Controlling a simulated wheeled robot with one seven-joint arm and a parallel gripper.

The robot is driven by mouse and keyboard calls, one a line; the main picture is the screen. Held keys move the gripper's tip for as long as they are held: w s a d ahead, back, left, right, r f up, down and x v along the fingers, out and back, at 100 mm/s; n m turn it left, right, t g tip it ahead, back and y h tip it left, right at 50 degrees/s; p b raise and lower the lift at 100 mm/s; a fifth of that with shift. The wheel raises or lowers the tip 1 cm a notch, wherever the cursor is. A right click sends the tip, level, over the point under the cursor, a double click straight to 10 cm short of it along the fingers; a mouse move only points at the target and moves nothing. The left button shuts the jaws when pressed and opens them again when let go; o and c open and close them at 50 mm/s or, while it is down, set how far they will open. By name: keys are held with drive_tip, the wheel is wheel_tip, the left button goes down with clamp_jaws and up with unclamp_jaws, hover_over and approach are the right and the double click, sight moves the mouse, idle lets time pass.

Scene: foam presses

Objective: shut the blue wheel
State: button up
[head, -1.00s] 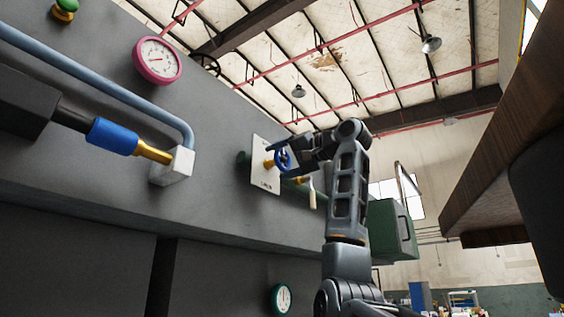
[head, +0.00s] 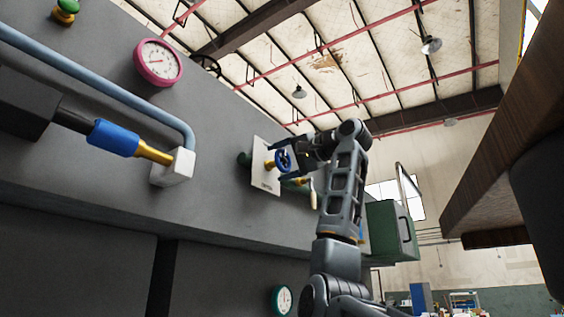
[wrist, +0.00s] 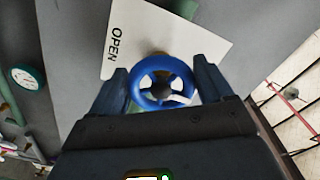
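The blue wheel (head: 283,161) is a small spoked handwheel on a brass stem, in front of a white plate (head: 262,178) on the grey machine wall. In the wrist view the wheel (wrist: 163,97) faces me, with the word OPEN to its left on the plate (wrist: 200,35). My gripper (head: 277,162) is at the wheel, one finger above it and one below in the head view. In the wrist view the fingers of my gripper (wrist: 163,75) stand apart on either side of the rim. I cannot tell whether they touch it.
A pink-rimmed gauge (head: 158,63), a blue-grey pipe (head: 110,88) and a blue-sleeved cylinder (head: 112,137) are on the wall to the left. A pale-handled lever (head: 313,192) hangs just right of the plate. A green box (head: 388,230) is farther right, behind my arm.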

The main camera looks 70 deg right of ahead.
drive_tip(key=o, duration=0.4)
drive_tip(key=shift+c, duration=0.2)
drive_tip(key=b+v, duration=0.2)
drive_tip(key=v, duration=0.6)
drive_tip(key=shift+b, duration=0.35)
drive_tip(key=shift+d, duration=0.1)
